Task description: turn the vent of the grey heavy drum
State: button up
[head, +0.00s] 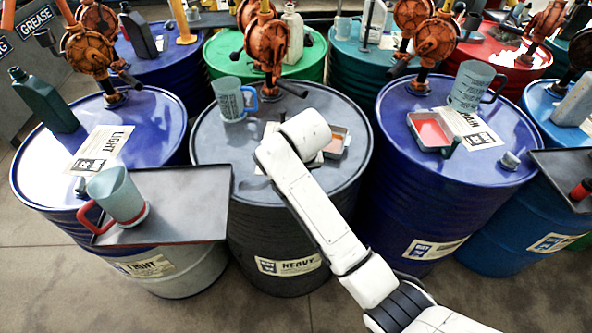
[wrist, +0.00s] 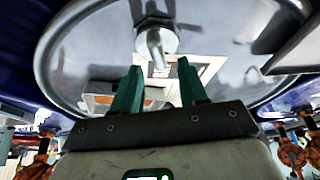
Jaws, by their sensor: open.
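The grey heavy drum (head: 215,165) stands in the middle of the front row, with a HEAVY label on its side. In the wrist view its round top (wrist: 85,50) fills the upper part. A pale metal vent (wrist: 155,42) with a round base and a short stem stands on that top. My gripper (wrist: 160,72) has two green fingers, apart and empty. The vent shows just beyond the fingertips, roughly in line with the gap, not clearly between them. In the head view my white arm reaches over the drum and hides the vent and my fingers.
On the grey drum stand a rusty pump (head: 265,45), a blue-handled measuring jug (head: 229,99) and a small tray (head: 337,142). A dark shelf (head: 190,195) with a red-handled jug (head: 118,195) juts at the left. Blue drums (head: 455,190) stand close on the right.

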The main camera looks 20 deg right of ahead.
jog(key=v, duration=0.9)
jog(key=s+d+f+g, duration=0.1)
jog(key=s+f, duration=0.4)
jog(key=s, duration=0.6)
jog(key=s+d+f+n+g, duration=0.1)
jog(key=s+d+f, duration=0.3)
jog(key=s, duration=0.8)
jog(key=s+d+f+g, duration=0.1)
jog(key=s+d+f, duration=0.2)
jog(key=s+f, duration=0.5)
jog(key=s, duration=0.3)
jog(key=shift+s+n+g+y, duration=0.3)
jog(key=shift+s, duration=0.05)
jog(key=shift+d, duration=0.1)
